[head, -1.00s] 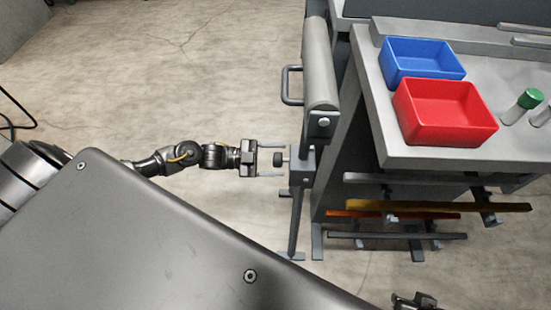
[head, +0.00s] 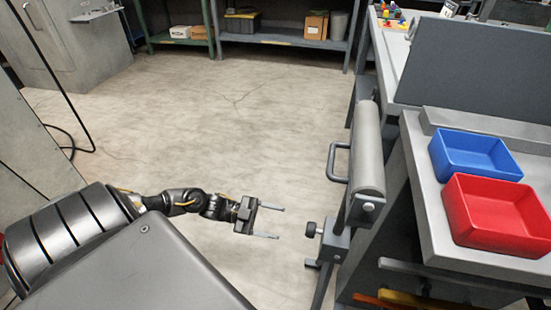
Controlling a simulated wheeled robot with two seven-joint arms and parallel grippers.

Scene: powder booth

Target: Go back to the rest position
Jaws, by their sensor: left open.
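My left gripper (head: 268,222) is in the middle of the head view, over the bare floor. Its two thin fingers are apart and nothing is between them. It points right, toward a dark knob (head: 312,229) on a roller stand (head: 368,150), with a clear gap between fingertips and knob. My left arm comes in from the left, bent low past my dark body panel. My right gripper is not in this view.
A grey workbench (head: 432,215) at the right bears a blue bin (head: 474,155) and a red bin (head: 497,212). Shelves (head: 281,38) with boxes stand at the back. The floor (head: 215,120) between is clear.

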